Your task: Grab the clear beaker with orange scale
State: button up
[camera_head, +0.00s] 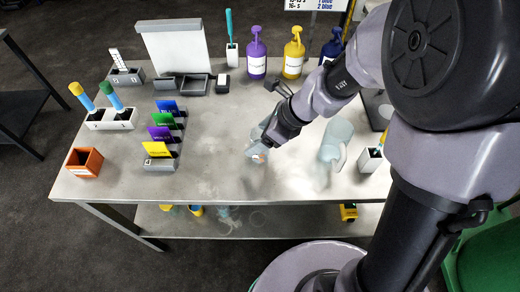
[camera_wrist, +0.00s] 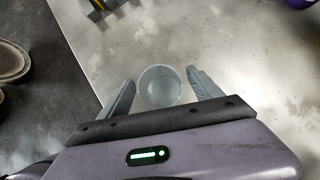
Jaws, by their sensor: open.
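A clear beaker (camera_wrist: 160,88) stands on the grey table, seen from above in the wrist view as a round rim. My gripper (camera_wrist: 160,77) is open, with one finger on each side of the beaker and small gaps that look clear of its wall. In the head view my gripper (camera_head: 262,142) reaches down near the table's middle. The beaker (camera_head: 257,160) is faint there, partly hidden by the fingers, with a small orange-red mark on it. The full scale is too small to make out.
A larger clear jug (camera_head: 337,140) stands to the right of my gripper, with a white holder (camera_head: 371,160) beyond it. Coloured cards (camera_head: 160,150) and an orange box (camera_head: 84,162) are at left. Purple (camera_head: 257,55) and yellow (camera_head: 294,55) bottles stand behind. The table's front edge is close.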

jog(key=shift+r, duration=0.15)
jog(key=shift+c, duration=0.6)
grip_shut()
jog(key=shift+r, duration=0.1)
jog(key=shift+r+p, duration=1.4)
jog(key=shift+r, duration=0.3)
jog(key=shift+s+d+r, duration=0.1)
jog(key=shift+s+d, duration=0.05)
jog(key=shift+s, duration=0.05)
jog(key=s+d+b, duration=0.2)
jog(key=s+b, duration=0.1)
jog(key=s, duration=0.4)
jog(key=s+d+r+b, duration=0.1)
jog(key=s+d+b, duration=0.2)
jog(key=s, duration=0.4)
jog(key=shift+s+d, duration=0.2)
jog(key=shift+s, duration=0.1)
